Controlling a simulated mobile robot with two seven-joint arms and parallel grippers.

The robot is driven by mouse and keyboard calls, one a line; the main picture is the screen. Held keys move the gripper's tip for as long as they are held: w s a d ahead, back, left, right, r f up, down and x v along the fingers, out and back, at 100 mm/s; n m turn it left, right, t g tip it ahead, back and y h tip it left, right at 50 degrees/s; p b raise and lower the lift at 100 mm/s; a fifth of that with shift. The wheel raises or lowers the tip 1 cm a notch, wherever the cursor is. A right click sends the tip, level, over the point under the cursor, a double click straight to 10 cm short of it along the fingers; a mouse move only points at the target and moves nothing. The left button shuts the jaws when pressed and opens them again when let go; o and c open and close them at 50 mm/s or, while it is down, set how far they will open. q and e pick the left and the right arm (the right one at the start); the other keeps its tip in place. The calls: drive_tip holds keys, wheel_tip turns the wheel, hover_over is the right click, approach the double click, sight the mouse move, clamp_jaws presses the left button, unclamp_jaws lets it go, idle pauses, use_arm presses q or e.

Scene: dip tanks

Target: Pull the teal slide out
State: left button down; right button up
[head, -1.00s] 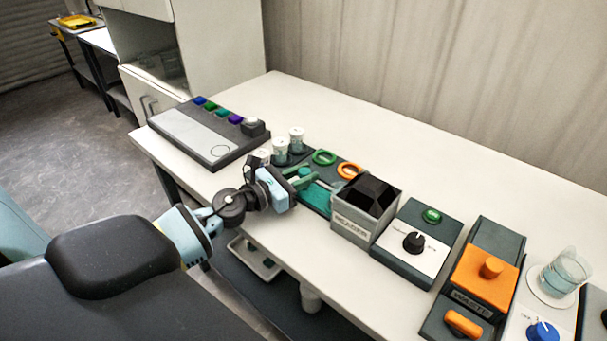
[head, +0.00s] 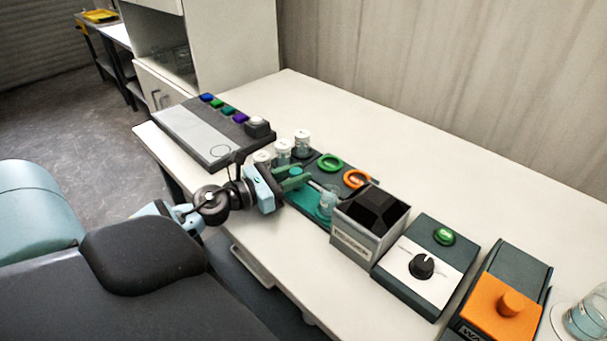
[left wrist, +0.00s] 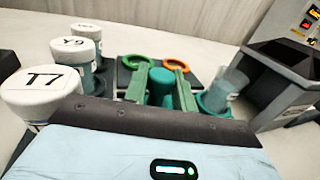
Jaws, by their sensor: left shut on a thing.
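The teal slide (head: 317,210) sticks out to the left of a grey box with a black top (head: 370,222). A small clear beaker (head: 327,199) stands on the slide beside the box; it also shows in the left wrist view (left wrist: 228,88). My left gripper (head: 293,181) has its green fingers on either side of the slide's teal knob (left wrist: 160,84) and is shut on it. The far end of the slide is hidden at the box. My right gripper is in neither view.
White-capped jars (left wrist: 40,95) stand just left of my left gripper. A green ring (head: 330,162) and an orange ring (head: 356,179) lie behind it. A control box with a black knob (head: 422,265) is right of the grey box. The table's back is clear.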

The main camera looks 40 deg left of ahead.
use_arm(q)
drive_tip(key=shift+a, duration=0.25)
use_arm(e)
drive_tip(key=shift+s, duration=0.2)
use_arm(q)
drive_tip(key=c, duration=1.1)
unclamp_jaws()
drive_tip(key=shift+a, duration=0.1)
drive_tip(key=shift+c, duration=0.2)
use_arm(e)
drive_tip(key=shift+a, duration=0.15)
use_arm(q)
drive_tip(key=shift+s+f, duration=0.1)
drive_tip(key=shift+s, duration=0.2)
drive_tip(key=b+v, duration=0.2)
drive_tip(key=v, duration=0.4)
drive_tip(key=shift+s, duration=0.1)
drive_tip(key=shift+s+a, duration=0.15)
drive_tip(key=shift+s, duration=0.35)
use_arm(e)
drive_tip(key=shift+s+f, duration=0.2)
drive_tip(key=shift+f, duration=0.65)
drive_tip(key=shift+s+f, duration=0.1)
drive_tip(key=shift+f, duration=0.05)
